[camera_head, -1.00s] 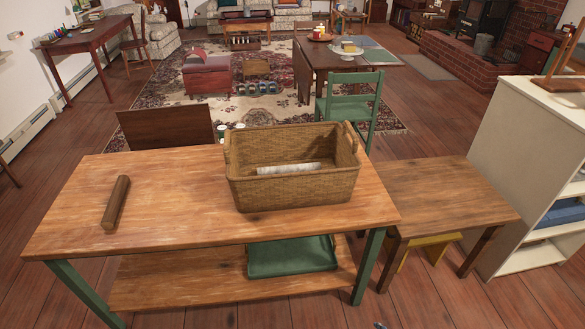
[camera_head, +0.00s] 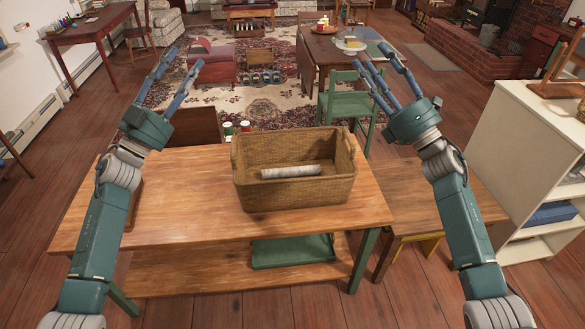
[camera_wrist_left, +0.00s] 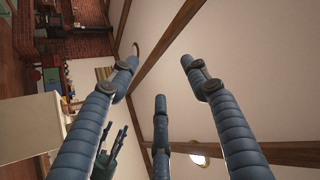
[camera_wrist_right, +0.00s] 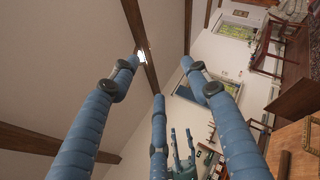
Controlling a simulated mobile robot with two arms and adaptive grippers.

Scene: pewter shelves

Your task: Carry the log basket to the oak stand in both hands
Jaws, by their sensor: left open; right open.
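The log basket (camera_head: 295,188) is a brown woven basket with raised handle ends, standing upright on the wooden workbench (camera_head: 180,215). A pale birch-like log (camera_head: 291,172) lies inside it. My left gripper (camera_head: 172,72) is open and empty, raised to the left of the basket. My right gripper (camera_head: 380,82) is open and empty, raised to the right of it. Neither touches the basket. The wrist views show only open fingers against the ceiling and room. A lower wooden table (camera_head: 400,200), possibly the oak stand, adjoins the bench at right, partly hidden by my right arm.
A green tray (camera_head: 293,251) is on the bench's lower shelf. A green chair (camera_head: 350,110) stands behind the bench. A cream shelf unit (camera_head: 520,140) stands at right.

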